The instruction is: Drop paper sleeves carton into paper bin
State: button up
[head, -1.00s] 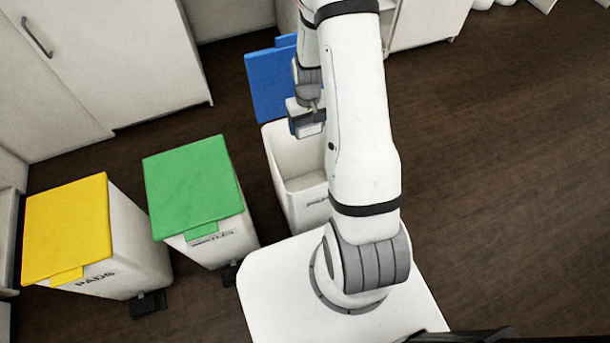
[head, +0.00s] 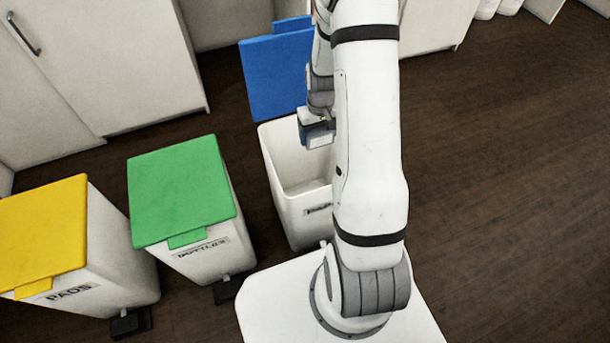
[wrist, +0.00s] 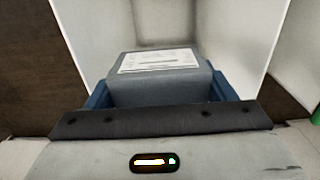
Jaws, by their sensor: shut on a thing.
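The paper sleeves carton (wrist: 155,88) is a grey-blue box with a white printed label on its top face, seen in the wrist view. My gripper (wrist: 162,94) is shut on it, with a blue finger at each side. In the head view my gripper (head: 318,134) is over the open white bin (head: 277,178) with the raised blue lid (head: 276,78), toward its right back part. My arm hides part of this bin, and its front label is mostly covered. White bin walls surround the carton in the wrist view.
A bin with a shut green lid (head: 182,190), labelled for bottles, stands to the left. A bin with a shut yellow lid (head: 42,232), labelled PADS, is further left. White cabinets (head: 110,60) stand behind. The dark floor (head: 500,170) on the right is clear.

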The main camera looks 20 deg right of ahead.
aim_at(319, 129)
jog(key=shift+f+b, duration=1.15)
jog(key=shift+f, duration=0.85)
jog(key=o, duration=1)
jog(key=shift+r, duration=0.15)
notch_tip(319, 129, up, 8)
jog(key=shift+f+p, duration=0.2)
jog(key=shift+p, duration=1)
